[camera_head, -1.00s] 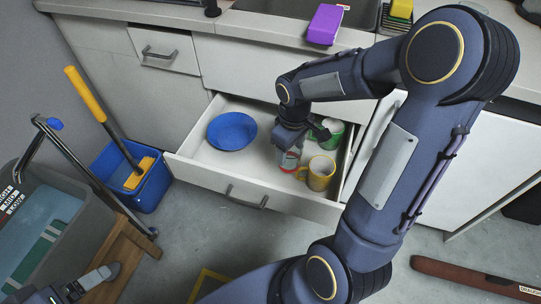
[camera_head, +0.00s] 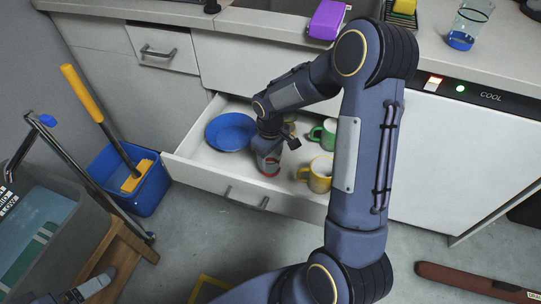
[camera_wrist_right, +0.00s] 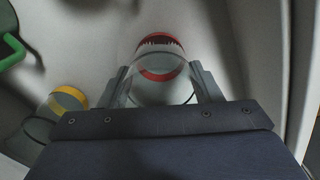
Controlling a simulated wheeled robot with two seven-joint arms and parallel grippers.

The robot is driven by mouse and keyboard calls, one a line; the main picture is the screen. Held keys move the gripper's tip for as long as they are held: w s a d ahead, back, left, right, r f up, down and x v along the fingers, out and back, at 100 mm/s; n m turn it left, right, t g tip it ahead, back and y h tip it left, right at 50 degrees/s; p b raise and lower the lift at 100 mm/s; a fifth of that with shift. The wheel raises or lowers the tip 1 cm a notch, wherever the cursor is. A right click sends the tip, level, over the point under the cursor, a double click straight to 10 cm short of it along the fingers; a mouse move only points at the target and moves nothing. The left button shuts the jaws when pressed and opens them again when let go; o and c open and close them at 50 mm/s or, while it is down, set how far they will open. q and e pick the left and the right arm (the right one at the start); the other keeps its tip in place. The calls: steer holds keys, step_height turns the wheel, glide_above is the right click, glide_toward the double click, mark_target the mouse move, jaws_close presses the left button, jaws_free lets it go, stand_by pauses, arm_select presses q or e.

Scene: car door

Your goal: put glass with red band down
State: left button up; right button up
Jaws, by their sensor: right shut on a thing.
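The glass with the red band (camera_head: 268,163) is inside the open drawer, between the blue plate and the yellow mug. My right gripper (camera_head: 269,148) is shut on it from above. In the right wrist view the glass (camera_wrist_right: 160,88) is clear between the two fingers, with its red band at the far end. It looks upright. I cannot tell whether its base touches the drawer floor. My left gripper (camera_head: 92,286) is at the lower left, far from the drawer; its jaws are unclear.
The drawer (camera_head: 205,178) also holds a blue plate (camera_head: 231,131), a green mug (camera_head: 326,133) and a yellow mug (camera_head: 319,176). The wrist view shows a yellow-banded thing (camera_wrist_right: 68,98) close to the gripper. A blue-based glass (camera_head: 462,40) stands on the counter. A blue bucket (camera_head: 143,190) is left of the drawer.

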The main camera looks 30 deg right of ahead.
steer(key=o, duration=0.6)
steer(key=shift+f, duration=0.15)
steer(key=o, duration=0.5)
